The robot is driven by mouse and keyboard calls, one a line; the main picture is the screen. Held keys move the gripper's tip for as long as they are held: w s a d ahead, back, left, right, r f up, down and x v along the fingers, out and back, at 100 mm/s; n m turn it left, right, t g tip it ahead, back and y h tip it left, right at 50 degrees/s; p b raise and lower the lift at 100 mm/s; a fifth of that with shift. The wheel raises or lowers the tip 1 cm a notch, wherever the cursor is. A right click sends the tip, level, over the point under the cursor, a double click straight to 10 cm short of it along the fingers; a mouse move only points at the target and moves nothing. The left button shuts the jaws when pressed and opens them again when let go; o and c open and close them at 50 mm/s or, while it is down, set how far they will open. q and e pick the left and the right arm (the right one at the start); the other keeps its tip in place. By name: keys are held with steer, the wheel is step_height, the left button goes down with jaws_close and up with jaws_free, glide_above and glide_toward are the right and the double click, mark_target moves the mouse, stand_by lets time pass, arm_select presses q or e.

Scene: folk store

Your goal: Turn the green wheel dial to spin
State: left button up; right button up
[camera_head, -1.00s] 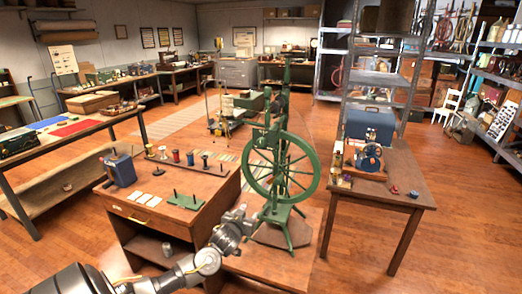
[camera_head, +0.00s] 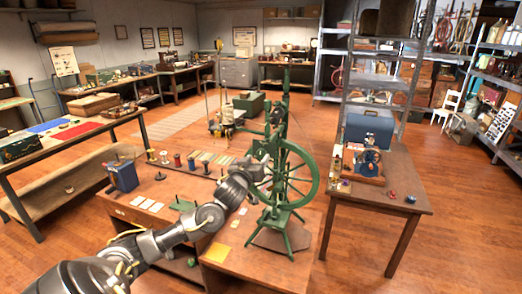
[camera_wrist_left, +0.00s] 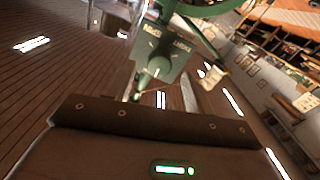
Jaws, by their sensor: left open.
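The green spinning wheel (camera_head: 316,180) stands on a low wooden stand right of centre in the head view. My left gripper (camera_head: 258,168) is raised at the left side of the wheel, open, with its fingertips hard to make out. In the left wrist view a green panel (camera_wrist_left: 176,60) with a round dial (camera_wrist_left: 155,68) and white upside-down lettering is in front of the gripper. One label seems to read SPIN; the pointer's setting is too small to tell. In the head view I cannot make out the dial near the gripper. My right gripper is not in view.
A wooden desk (camera_head: 153,182) with spools, cards and a blue box (camera_head: 122,176) stands left of the wheel. Another table (camera_head: 395,196) at right holds a blue case (camera_head: 369,130) and a small machine. Open floor lies between the benches.

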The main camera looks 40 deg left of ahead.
mark_target(260, 155)
arm_select(q)
steer(key=shift+p+x, duration=0.75)
steer(key=shift+x, duration=1.55)
steer(key=c, duration=1)
